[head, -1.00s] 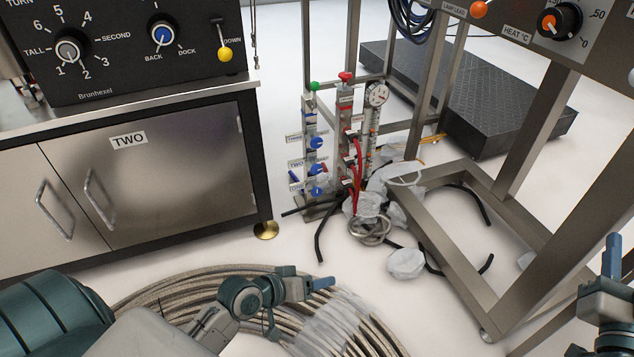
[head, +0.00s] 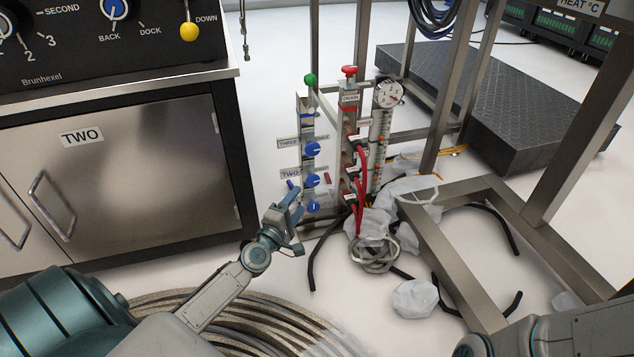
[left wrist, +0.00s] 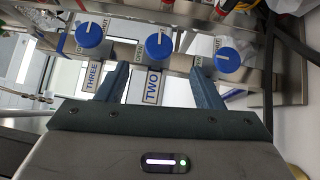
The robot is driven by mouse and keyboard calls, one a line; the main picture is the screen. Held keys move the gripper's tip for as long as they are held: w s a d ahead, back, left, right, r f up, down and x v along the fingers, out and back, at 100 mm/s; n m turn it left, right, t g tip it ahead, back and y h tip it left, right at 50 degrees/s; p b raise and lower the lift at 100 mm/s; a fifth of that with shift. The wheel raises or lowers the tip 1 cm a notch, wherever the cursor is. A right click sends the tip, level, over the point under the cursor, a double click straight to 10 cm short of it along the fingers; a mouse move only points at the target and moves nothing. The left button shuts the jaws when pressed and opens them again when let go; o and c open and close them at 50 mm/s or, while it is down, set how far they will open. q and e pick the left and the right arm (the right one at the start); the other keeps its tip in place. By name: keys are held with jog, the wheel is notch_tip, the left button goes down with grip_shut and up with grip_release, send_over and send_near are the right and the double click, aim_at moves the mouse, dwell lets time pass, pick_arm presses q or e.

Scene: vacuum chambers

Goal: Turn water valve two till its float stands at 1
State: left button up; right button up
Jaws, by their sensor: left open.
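Water valve two is a round blue knob with a white line, beside a TWO label; in the head view the knob (head: 311,181) is the middle of three on an upright manifold. In the left wrist view the valve two knob (left wrist: 158,46) is just beyond and between my fingertips, apart from them. My left gripper (head: 291,199) is open and empty just in front of the manifold; its fingers (left wrist: 160,85) straddle the TWO label (left wrist: 153,87). The float of valve two and its scale reading are too small to make out. My right gripper is out of view.
Knob three (head: 313,149) is above and the lowest knob (head: 313,207) is below. A red-handled column (head: 348,110) with red hoses and a gauge (head: 388,94) stand right of the manifold. A steel cabinet (head: 150,165) is left. Hoses and plastic wrap clutter the floor.

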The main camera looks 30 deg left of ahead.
aim_at(312, 182)
pick_arm(q)
jog(key=w, duration=0.6)
jog(key=w+r, duration=0.1)
jog(key=w, duration=0.3)
jog(key=shift+a+b, duration=0.4)
jog(key=shift+c, duration=0.2)
